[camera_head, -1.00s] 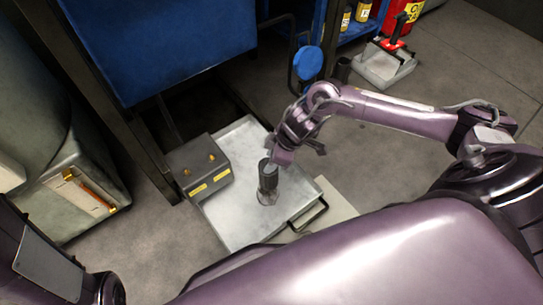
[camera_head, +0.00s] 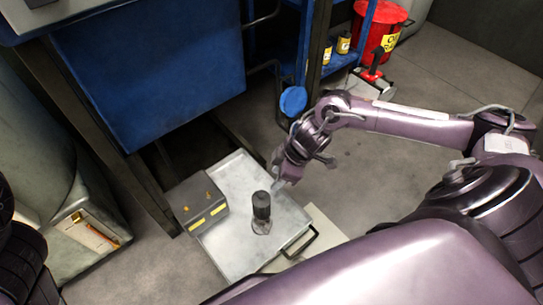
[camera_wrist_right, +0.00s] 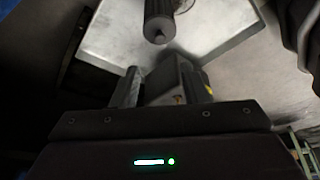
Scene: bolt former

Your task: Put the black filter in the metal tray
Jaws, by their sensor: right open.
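The black filter (camera_head: 262,206) stands upright in the metal tray (camera_head: 238,258), near the tray's middle. In the right wrist view the filter (camera_wrist_right: 159,20) shows at the top, apart from the fingers, with the tray (camera_wrist_right: 105,38) behind it. My right gripper (camera_head: 277,184) is open and empty, above the tray's right edge, just up and right of the filter. My left gripper is not in view; only dark parts of my left arm show at the lower left edge.
A grey box (camera_head: 198,203) with yellow labels sits at the tray's left side. A blue machine (camera_head: 150,70) stands behind the tray. A blue shelf with yellow bottles (camera_head: 343,43) and a red bin (camera_head: 378,30) are at the back. Bare floor lies right of the tray.

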